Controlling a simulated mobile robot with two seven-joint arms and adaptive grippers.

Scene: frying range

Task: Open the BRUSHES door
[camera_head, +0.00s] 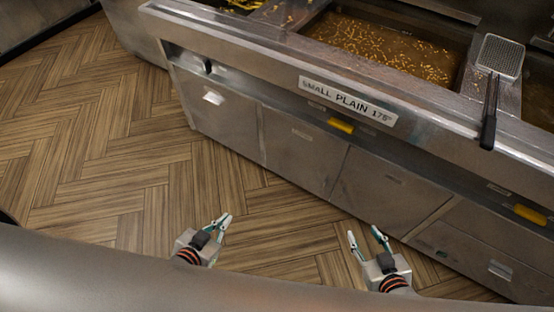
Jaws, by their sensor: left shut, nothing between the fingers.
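The steel front of the frying range holds several lower doors. The leftmost door (222,118) has a bright plate or handle near its top. The door to its right (300,160) and the one after that (385,190) carry small labels. These labels are too small to read, so I cannot tell which door is BRUSHES. All these doors look shut. My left gripper (225,219) is shut and empty over the floor, apart from the range. My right gripper (364,234) is open and empty, in front of the lower doors and apart from them.
A sign reading SMALL PLAIN 175 (347,100) is on the range's front edge. Yellow handles (341,126) sit below it. A fryer basket (501,57) has a dark handle hanging over the edge. The wooden floor (90,150) at left is clear.

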